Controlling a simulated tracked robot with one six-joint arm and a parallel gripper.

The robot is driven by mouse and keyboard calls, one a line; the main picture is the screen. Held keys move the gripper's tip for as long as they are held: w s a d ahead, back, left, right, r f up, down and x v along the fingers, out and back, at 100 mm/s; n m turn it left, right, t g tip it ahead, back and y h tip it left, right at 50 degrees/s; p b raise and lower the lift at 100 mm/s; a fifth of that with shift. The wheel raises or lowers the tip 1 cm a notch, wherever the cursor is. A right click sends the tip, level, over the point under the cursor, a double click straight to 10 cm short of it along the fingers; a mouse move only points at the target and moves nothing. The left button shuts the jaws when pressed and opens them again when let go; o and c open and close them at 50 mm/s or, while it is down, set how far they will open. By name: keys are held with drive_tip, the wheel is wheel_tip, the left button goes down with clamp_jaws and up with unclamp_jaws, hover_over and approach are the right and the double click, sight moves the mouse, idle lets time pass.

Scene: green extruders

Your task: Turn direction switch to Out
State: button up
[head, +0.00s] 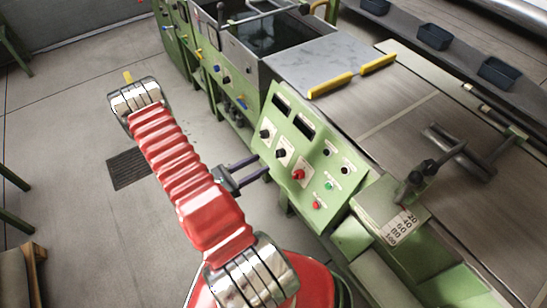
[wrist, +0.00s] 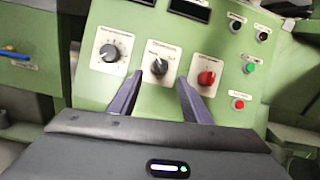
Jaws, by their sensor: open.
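A green sloped control panel (head: 313,157) carries rotary knobs on white label plates. The middle black knob (wrist: 158,67) sits on a plate between a dial on the left and a red knob on the right; it looks like the direction switch, but its lettering is too small to read. It also shows in the head view (head: 280,153). My gripper (wrist: 160,80) is open and empty, its two dark purple fingers pointing at the panel, either side of the middle knob in the picture. In the head view my gripper (head: 259,165) is in front of the panel's left edge, apparently short of the knob.
A black dial (wrist: 110,53) and a red knob (wrist: 206,78) flank the middle knob closely. Green (wrist: 249,68) and red (wrist: 238,104) buttons are further right. A lever (head: 432,170) stands right of the panel. The floor to the left is mostly clear.

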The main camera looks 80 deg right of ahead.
sight(276, 155)
drive_tip(key=shift+x, duration=3.75)
drive_tip(key=shift+c, duration=0.2)
